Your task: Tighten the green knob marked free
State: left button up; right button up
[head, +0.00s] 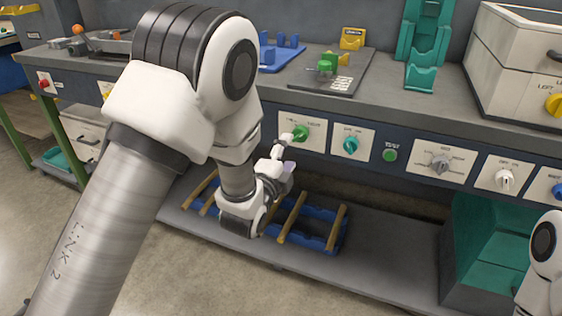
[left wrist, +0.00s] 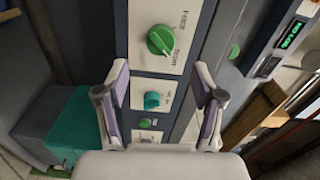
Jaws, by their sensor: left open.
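The green knob (head: 300,133) sits on a pale label plate on the front panel of the bench. In the left wrist view the green knob (left wrist: 160,40) shows face on, beyond the fingertips, with a slanted grip bar and small print beside it that I cannot read surely. My left gripper (head: 283,155) is just below and left of the knob in the head view. In the left wrist view my left gripper (left wrist: 161,80) is open, its fingers wide apart, with nothing between them; I see no contact with the knob. My right gripper is out of view.
A teal knob (head: 351,145), a green button (head: 390,155) and a grey knob (head: 440,162) follow rightward along the panel. A blue crate with wooden rods (head: 335,228) lies on the lower shelf. A fixture with a green clamp (head: 328,65) stands on the bench above.

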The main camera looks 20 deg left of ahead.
pick_arm(q)
jog(key=s, duration=0.4)
jog(key=shift+s, duration=0.3)
